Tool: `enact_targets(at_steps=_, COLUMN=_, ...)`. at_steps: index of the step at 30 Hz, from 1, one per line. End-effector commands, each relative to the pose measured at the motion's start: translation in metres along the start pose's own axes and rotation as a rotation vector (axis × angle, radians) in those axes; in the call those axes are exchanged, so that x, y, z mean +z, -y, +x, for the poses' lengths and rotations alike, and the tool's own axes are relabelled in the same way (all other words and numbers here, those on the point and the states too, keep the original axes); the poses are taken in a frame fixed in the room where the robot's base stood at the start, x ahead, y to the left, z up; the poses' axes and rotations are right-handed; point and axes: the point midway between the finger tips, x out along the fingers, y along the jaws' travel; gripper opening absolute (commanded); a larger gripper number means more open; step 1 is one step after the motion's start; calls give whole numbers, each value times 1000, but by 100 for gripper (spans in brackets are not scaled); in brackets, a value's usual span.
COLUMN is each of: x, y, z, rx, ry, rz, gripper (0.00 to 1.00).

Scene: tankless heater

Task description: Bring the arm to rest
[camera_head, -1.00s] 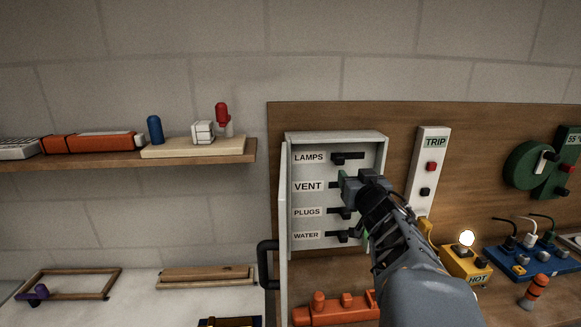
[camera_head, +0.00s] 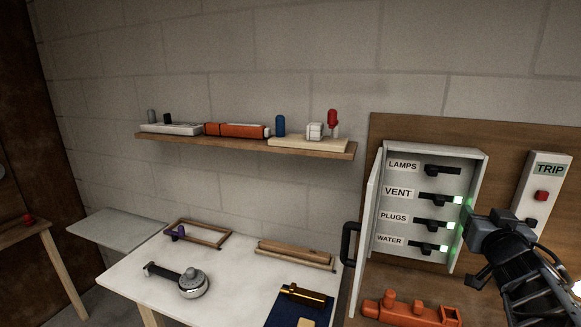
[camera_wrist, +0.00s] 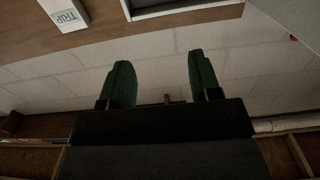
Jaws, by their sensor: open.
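My gripper (camera_head: 474,222) is at the right side of the head view, in front of the board and just right of the switch box (camera_head: 480,160). In the wrist view its two green-padded fingers (camera_wrist: 160,85) stand apart with nothing between them. The box's door stands open to the left. Its switches are labelled LAMPS, VENT, PLUGS and WATER. Green lights show beside VENT (camera_head: 440,198), PLUGS (camera_head: 436,225) and WATER (camera_head: 430,246); none shows beside LAMPS (camera_head: 440,170). My gripper appears apart from the switches.
A TRIP panel (camera_head: 546,185) stands right of the box, close to my arm. An orange block-like part (camera_head: 410,312) lies below the box. A wall shelf (camera_head: 200,142) holds several items. A white table (camera_head: 240,275) at left carries a frame, a round metal tool and a blue tray.

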Motion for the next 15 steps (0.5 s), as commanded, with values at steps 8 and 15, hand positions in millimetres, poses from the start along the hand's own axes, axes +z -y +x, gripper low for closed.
enact_targets(at_steps=8, x=15, y=-24, z=-3, rx=117, ry=83, rz=-93, gripper=57)
enact_targets(at_steps=15, x=50, y=-50, z=-16, rx=273, ry=251, rz=-122, gripper=57)
